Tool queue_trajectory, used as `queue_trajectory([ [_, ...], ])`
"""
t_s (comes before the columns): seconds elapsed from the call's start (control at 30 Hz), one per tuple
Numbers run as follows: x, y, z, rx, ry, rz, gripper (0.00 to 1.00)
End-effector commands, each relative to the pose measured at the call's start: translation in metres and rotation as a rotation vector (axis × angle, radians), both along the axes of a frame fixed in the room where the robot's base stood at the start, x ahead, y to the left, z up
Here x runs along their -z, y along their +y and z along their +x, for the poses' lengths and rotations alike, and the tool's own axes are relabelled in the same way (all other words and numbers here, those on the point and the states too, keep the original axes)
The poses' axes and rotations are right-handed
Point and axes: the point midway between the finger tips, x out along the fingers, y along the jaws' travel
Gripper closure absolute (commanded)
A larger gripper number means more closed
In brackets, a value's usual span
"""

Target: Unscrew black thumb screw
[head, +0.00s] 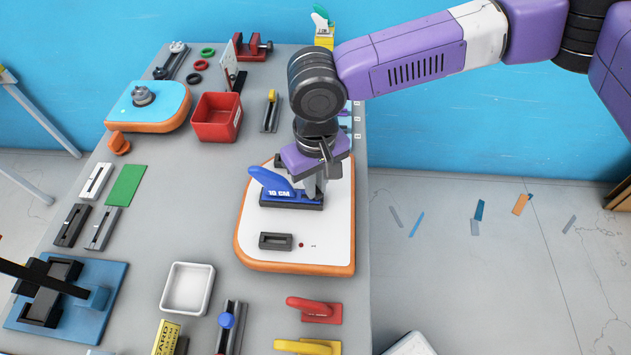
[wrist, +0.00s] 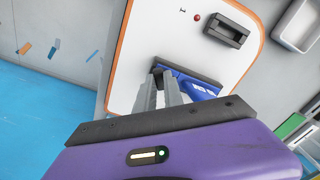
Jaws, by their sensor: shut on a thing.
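My gripper (head: 316,192) points down at the right end of a blue fixture (head: 275,187) marked "10 CM", which has a raised blue lever-like part and a dark blue base. The fixture lies on a white board with an orange rim (head: 330,235). In the wrist view, my grey fingers (wrist: 171,92) are close together at the end of the fixture's base (wrist: 200,84). They are shut on a small dark piece (wrist: 158,74), which looks like the black thumb screw. The fingers hide most of it, so its thread and seating cannot be seen.
A black slotted block (head: 275,241) and a small red dot lie on the same board. A red bin (head: 215,117) stands behind to the left, and a white tray (head: 187,289) in front to the left. Red (head: 314,309) and yellow (head: 308,346) handled pieces lie near the front.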

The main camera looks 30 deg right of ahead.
Motion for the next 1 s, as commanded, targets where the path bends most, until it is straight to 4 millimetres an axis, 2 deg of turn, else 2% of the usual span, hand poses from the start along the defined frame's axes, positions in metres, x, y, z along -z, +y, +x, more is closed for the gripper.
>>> queue_trajectory([
  [0.4,-0.0007,0.0003,-0.0011,-0.265,0.003,0.002,1.00],
  [0.8,0.0001,0.0001,-0.0012,-0.299,0.003,0.001,1.00],
  [1.0,-0.0013,0.0003,-0.0013,-0.454,0.004,0.003,1.00],
])
